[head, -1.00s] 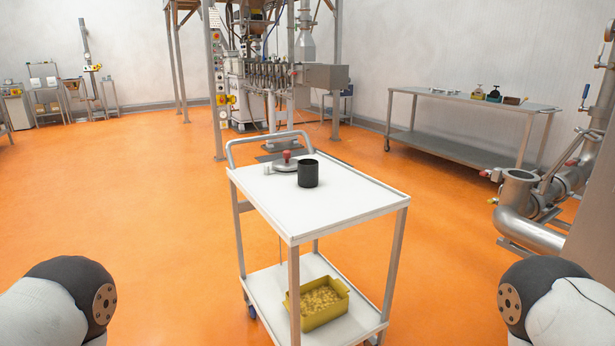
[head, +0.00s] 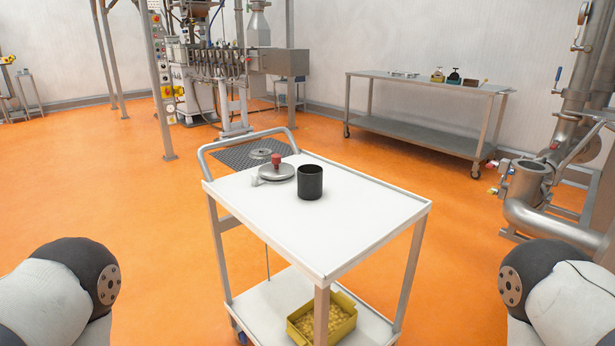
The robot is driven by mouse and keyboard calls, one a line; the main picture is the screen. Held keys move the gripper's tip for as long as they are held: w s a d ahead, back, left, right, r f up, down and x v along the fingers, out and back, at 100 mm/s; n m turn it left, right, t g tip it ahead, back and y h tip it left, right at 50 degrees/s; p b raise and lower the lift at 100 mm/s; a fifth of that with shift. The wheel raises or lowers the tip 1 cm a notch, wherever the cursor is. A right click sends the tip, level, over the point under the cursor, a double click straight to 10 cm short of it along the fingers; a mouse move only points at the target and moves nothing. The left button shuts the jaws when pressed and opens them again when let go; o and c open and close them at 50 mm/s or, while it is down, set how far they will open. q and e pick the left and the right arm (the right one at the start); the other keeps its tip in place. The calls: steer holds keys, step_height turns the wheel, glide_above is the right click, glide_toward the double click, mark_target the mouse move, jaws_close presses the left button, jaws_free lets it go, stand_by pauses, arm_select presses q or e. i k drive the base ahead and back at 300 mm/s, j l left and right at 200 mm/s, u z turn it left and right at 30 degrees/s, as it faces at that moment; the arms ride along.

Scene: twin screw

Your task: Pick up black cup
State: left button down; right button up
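The black cup (head: 310,182) stands upright on the white top of the trolley (head: 345,230), toward its far side. A round metal lid-like piece with a red knob (head: 276,168) lies just left of the cup. Parts of my two arms show at the lower left and lower right edges, well apart from the trolley. Neither of my grippers is in view.
A yellow bin of pale pieces (head: 325,318) sits on the trolley's lower shelf. The trolley's handle (head: 250,137) rises at its far left end. A metal table (head: 425,110) stands by the back wall, and pipework (head: 550,205) at the right. The orange floor left of the trolley is clear.

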mark_target(309, 177)
steer(key=i+j+z, duration=0.15)
steer(key=j, duration=0.25)
steer(key=i+j+z, duration=0.15)
steer(key=j, duration=0.3)
steer(key=i+j+z, duration=0.15)
steer(key=j, duration=0.35)
steer(key=i+j+z, duration=0.15)
steer(key=j, duration=0.3)
steer(key=i+j+z, duration=0.15)
steer(key=j, duration=0.35)
steer(key=i+j+z, duration=0.1)
steer(key=j, duration=0.4)
